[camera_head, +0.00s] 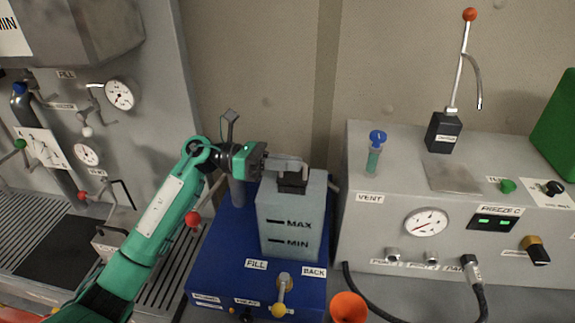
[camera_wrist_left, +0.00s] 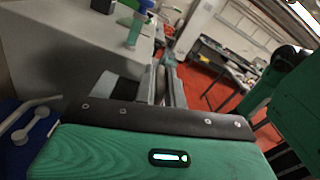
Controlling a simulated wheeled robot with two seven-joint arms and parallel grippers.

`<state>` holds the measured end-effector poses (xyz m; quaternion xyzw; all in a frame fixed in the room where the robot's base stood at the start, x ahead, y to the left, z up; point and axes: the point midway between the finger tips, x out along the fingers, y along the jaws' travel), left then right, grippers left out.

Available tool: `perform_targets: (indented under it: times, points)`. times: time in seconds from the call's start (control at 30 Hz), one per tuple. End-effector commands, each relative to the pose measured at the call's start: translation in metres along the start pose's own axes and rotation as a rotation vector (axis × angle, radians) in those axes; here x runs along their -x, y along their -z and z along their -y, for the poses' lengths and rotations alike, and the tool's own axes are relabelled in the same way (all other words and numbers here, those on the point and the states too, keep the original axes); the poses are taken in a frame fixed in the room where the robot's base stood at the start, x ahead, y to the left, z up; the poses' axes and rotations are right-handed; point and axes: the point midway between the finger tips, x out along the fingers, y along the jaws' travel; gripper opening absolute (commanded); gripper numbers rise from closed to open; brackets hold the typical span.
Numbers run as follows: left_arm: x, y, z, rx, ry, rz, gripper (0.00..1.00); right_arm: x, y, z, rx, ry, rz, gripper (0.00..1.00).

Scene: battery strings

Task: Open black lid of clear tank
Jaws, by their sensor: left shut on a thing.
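The clear tank (camera_head: 275,222), greyish with MAX and MIN marks, stands upright on the blue base (camera_head: 222,262). Its black lid (camera_head: 293,184) shows at the top of the tank, under my left gripper (camera_head: 291,166). The gripper is shut on the lid, with its fingers covering part of it. I cannot tell whether the lid sits fully down or is slightly raised. In the left wrist view the fingers (camera_wrist_left: 162,85) are close together, and the lid cannot be made out between them. My right gripper is not in view.
A grey console (camera_head: 385,215) stands right of the tank, with a blue-capped vial (camera_head: 376,150) and a red-tipped lever (camera_head: 461,60) on it. An orange funnel (camera_head: 348,307) is in front. A yellow-tipped valve (camera_head: 281,296) is on the blue base's front. Gauged machinery (camera_head: 119,95) stands left.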

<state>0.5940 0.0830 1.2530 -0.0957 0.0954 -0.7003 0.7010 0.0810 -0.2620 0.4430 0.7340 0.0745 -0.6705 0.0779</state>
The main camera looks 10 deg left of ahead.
Motion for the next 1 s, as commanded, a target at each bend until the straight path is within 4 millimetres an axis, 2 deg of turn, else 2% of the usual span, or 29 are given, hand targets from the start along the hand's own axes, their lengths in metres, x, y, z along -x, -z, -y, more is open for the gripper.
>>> perform_targets:
  times: [0.47, 1.0]
  points:
    - [0.001, -0.018, -0.018, 0.397, -0.001, -0.004, 0.0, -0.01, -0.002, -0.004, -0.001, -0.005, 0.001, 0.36]
    - [0.0, -0.033, -0.048, 0.912, -0.001, -0.003, 0.0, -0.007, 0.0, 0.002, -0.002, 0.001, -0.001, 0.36]
